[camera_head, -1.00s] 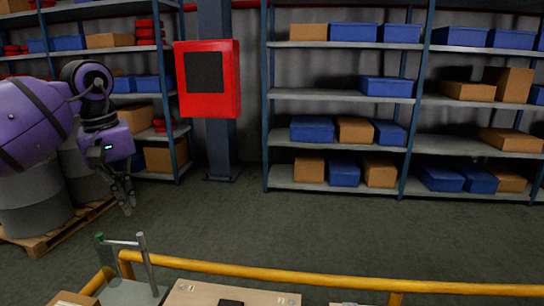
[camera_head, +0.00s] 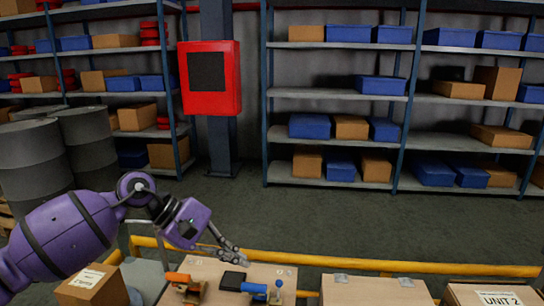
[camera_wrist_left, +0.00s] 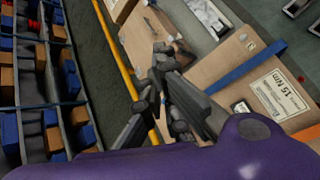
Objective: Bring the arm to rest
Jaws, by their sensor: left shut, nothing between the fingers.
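My left arm, purple with dark bands, comes in from the lower left in the head view. Its gripper (camera_head: 238,257) is shut and empty, tilted down to the right, above the back of a light wooden bench top (camera_head: 225,296). In the left wrist view the grey fingers (camera_wrist_left: 162,65) are together with nothing between them. My right arm and gripper are not in view.
An orange-handled tool (camera_head: 185,285), a black flat box (camera_head: 233,280) and a blue part (camera_head: 255,288) lie on the bench. A cardboard box (camera_head: 95,284) is near the arm. A yellow rail (camera_head: 350,262) runs behind. Shelves (camera_head: 335,95) and drums (camera_head: 32,160) stand farther back.

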